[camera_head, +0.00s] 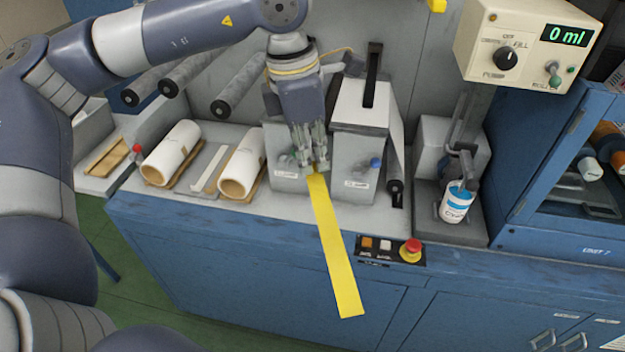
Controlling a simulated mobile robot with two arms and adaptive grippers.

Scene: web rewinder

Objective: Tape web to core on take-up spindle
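My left gripper (314,163) reaches down from above at the middle of the machine. Its fingers are close together on the top end of a yellow strip (332,245), which looks like tape. The strip hangs down over the front edge of the blue cabinet. Two white rolls with brown cores, a left one (172,152) and a right one (243,163), lie on the bench left of the gripper. Grey rollers (238,96) stick out of the back panel. I cannot tell which one is the take-up spindle. My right gripper is not in view.
Two grey blocks, a left one (289,180) and a right one (357,160), flank the gripper. Buttons with a red knob (411,250) sit on the front edge. A white-blue cup (457,203) stands under a dispenser box (527,45) reading 0 ml. A blue cabinet (550,160) stands right.

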